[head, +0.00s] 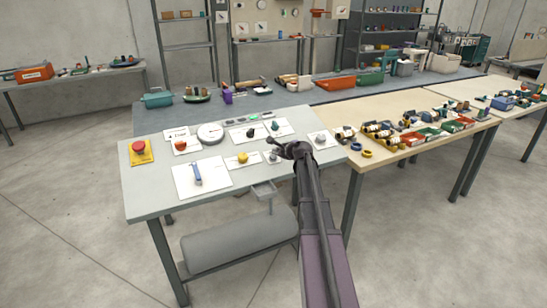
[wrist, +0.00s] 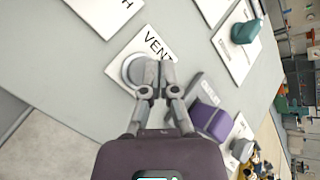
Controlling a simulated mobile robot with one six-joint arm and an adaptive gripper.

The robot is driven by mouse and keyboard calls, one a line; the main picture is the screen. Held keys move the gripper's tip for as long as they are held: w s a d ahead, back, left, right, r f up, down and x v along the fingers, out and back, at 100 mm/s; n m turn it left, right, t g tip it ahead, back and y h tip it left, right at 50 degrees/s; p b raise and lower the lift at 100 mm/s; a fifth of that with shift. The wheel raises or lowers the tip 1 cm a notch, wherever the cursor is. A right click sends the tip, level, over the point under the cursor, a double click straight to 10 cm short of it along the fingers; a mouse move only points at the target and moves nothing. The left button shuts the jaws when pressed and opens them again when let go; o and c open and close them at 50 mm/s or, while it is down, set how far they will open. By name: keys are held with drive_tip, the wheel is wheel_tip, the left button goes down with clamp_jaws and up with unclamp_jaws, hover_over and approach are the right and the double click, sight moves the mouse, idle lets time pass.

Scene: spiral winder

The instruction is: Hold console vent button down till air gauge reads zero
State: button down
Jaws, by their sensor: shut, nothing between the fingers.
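The console (head: 150,205) is a grey sloped table with labelled white plates. The vent button (wrist: 133,70) is a round grey button on a white plate marked VENT; it also shows in the head view (head: 272,157), left of my gripper. My gripper (wrist: 157,75) is shut and empty. Its fingertips overlap the button's right side in the wrist view; I cannot tell whether they touch or press it. In the head view my gripper (head: 291,151) is low over the console. The round white gauge (head: 210,133) stands at the console's back; its needle is too small to read.
A red stop button (head: 140,149), red knob (head: 181,145), yellow knob (head: 242,158) and blue lever (head: 196,175) lie to the left. A teal knob (wrist: 246,31) and purple block (wrist: 212,121) are near the gripper. A grey tank (head: 238,240) is below.

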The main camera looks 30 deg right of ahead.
drive_tip(key=shift+w+f+b, duration=0.25)
drive_tip(key=shift+f+b, duration=0.55)
idle(1.2)
drive_tip(key=shift+r, duration=0.1)
idle(3.5)
drive_tip(key=shift+s+r+p, duration=0.25)
drive_tip(key=shift+r+p, duration=0.5)
drive_tip(key=shift+p, duration=0.1)
drive_tip(key=shift+s+r+p, duration=0.25)
drive_tip(key=shift+r+p, duration=0.55)
drive_tip(key=shift+s+r+p, duration=0.3)
drive_tip(key=shift+r+p, duration=0.45)
drive_tip(key=shift+s+r+p, duration=0.25)
drive_tip(key=shift+r+p, duration=0.55)
